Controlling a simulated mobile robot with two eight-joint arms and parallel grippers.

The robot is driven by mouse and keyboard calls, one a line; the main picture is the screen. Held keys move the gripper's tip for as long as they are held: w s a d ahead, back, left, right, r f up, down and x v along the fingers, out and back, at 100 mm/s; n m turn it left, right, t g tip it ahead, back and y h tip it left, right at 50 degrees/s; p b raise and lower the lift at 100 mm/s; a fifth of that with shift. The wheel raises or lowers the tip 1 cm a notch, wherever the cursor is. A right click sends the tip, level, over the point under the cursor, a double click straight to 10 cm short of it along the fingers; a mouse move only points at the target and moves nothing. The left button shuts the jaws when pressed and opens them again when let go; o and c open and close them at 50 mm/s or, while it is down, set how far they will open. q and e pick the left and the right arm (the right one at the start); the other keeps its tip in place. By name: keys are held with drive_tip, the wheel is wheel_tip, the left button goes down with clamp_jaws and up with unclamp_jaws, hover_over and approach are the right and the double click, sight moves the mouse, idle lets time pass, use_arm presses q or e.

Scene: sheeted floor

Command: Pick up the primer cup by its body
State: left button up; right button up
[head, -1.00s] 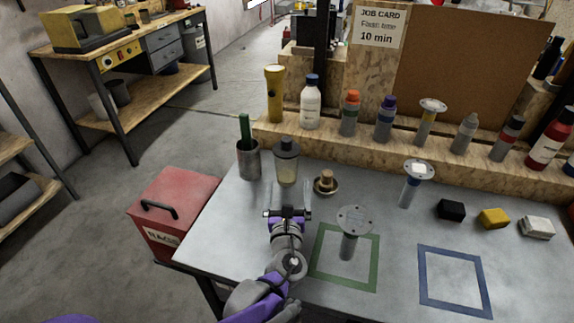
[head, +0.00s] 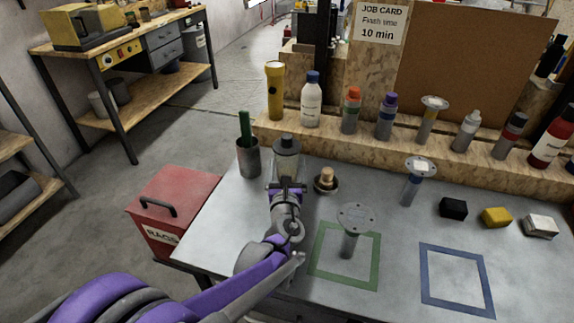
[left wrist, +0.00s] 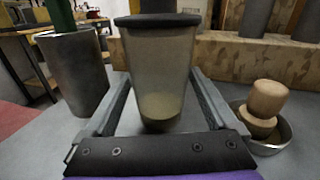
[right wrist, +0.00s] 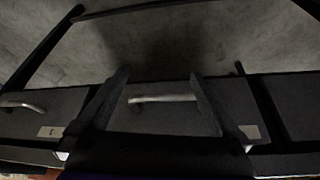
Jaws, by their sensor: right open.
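The primer cup (head: 287,162) is a translucent, dark-lidded cup standing upright on the grey bench, with a pale layer low inside. My left gripper (head: 287,176) is at it from the front. In the left wrist view the primer cup (left wrist: 160,75) stands between the two fingers, one along each side. Gaps show between the fingers and its lower body; the far fingertips are partly hidden beside it. My right gripper (right wrist: 160,76) is open and empty, in front of grey drawers below bench level; it is not in the head view.
A metal pot (head: 248,158) with a green item stands close left of the cup. A small bowl with a wooden-handled piece (head: 326,181) is close right. A flanged stand (head: 352,230) is on the green square. A wooden ledge (head: 300,135) with bottles runs behind.

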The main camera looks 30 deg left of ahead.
use_arm(q)
drive_tip(key=c, duration=1)
drive_tip(key=shift+r, duration=0.1)
